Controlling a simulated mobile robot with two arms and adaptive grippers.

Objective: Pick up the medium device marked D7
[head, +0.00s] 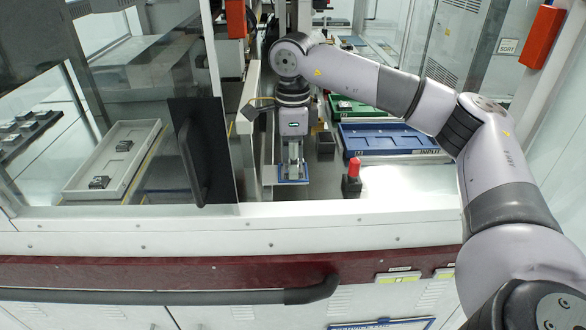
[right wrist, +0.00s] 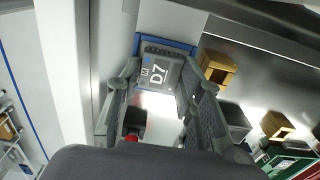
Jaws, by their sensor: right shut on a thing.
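The D7 device (right wrist: 157,72) is a grey block with "D7" in white on its face, seen in the right wrist view between the fingers of my right gripper (right wrist: 160,85). The gripper is shut on it. In the head view my right gripper (head: 293,170) points down behind the front ledge, and the device is mostly hidden at its tips. A blue-edged piece (head: 293,181) shows around and beneath the tips. I cannot tell whether the device is clear of it. My left gripper is not in view.
A red-topped post (head: 353,172) stands right of the gripper. A blue tray (head: 388,138) and a green tray (head: 357,107) lie behind it. A dark bin (head: 325,144) is close by. A pale tray (head: 112,160) with small devices is behind glass at left.

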